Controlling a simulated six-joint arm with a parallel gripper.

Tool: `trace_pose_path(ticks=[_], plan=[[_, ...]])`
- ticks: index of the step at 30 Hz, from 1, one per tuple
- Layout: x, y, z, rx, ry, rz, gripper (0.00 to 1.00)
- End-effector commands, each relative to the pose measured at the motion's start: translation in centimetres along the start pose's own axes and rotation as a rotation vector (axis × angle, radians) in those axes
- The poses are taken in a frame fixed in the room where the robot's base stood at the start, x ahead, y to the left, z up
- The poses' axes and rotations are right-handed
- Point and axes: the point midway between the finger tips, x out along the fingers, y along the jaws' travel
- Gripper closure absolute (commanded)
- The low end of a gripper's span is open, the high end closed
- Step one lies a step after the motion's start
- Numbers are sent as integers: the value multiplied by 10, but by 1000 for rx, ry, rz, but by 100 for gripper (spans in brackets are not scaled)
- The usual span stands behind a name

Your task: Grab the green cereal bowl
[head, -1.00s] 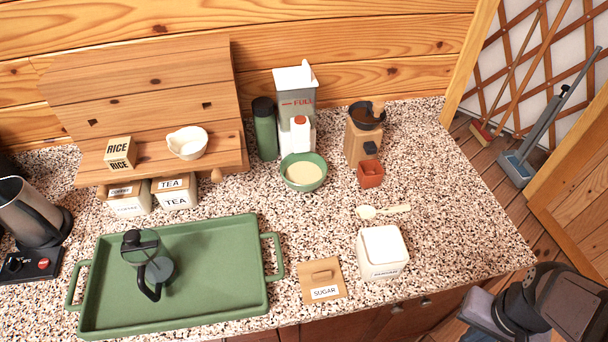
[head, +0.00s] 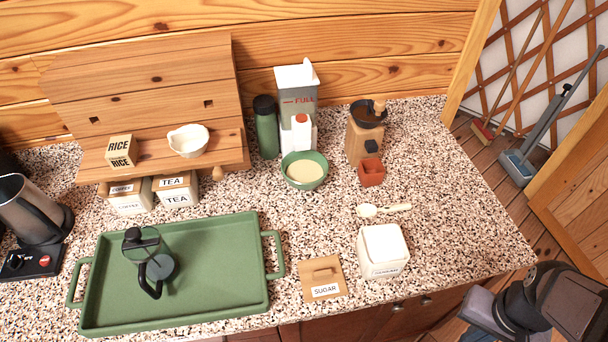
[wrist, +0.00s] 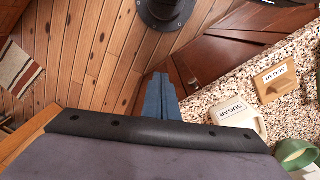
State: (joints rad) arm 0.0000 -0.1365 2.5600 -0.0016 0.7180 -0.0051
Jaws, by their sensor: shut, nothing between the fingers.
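The green cereal bowl (head: 305,185) stands upright on the speckled counter in the head view, with something pale cream in it. It sits in front of a white-and-grey dispenser marked FULL. A round green piece, apparently the same bowl (wrist: 298,152), shows at the lower right of the wrist view, partly cut off. My gripper (wrist: 157,80) shows its blue fingers shut together in the wrist view, over the wooden floor by the counter's front edge, apart from the bowl. In the head view my arm is at the lower right, off the counter; the fingertips cannot be made out there.
The white sugar canister (head: 383,248), its wooden lid (head: 322,280) and a white spoon (head: 384,210) lie in front of the bowl. A terracotta cup (head: 371,173) and coffee grinder (head: 364,138) stand right, a green bottle (head: 266,130) behind left. A green tray (head: 210,270) fills the front left.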

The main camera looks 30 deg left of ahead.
Motion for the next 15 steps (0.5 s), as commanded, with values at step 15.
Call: trace_pose_path(ticks=[15], plan=[[0, 0, 0, -1, 0, 0, 63]])
